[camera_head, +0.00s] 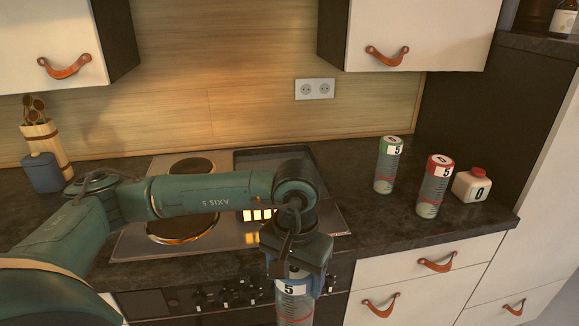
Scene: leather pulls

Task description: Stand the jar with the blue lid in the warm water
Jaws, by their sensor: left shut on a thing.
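My left gripper (296,268) points down in front of the hob and is shut on a jar (296,305). The jar hangs upright in front of the counter edge, with a white label marked 5 and red scale marks. A little blue shows at its top, but the fingers cover most of the lid. Its lower end is cut off by the picture's bottom edge. A dark, square-rimmed area (246,157) lies at the back right of the hob, partly behind my left arm. I cannot tell whether it holds water. My right gripper is out of view.
Green-lidded (387,170) and red-lidded (433,195) jars stand on the right counter beside a white red-capped bottle (472,185). A round burner (185,228) lies under my left arm. A blue-grey canister (43,173) and utensil holder (47,140) stand left. Cupboards hang above.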

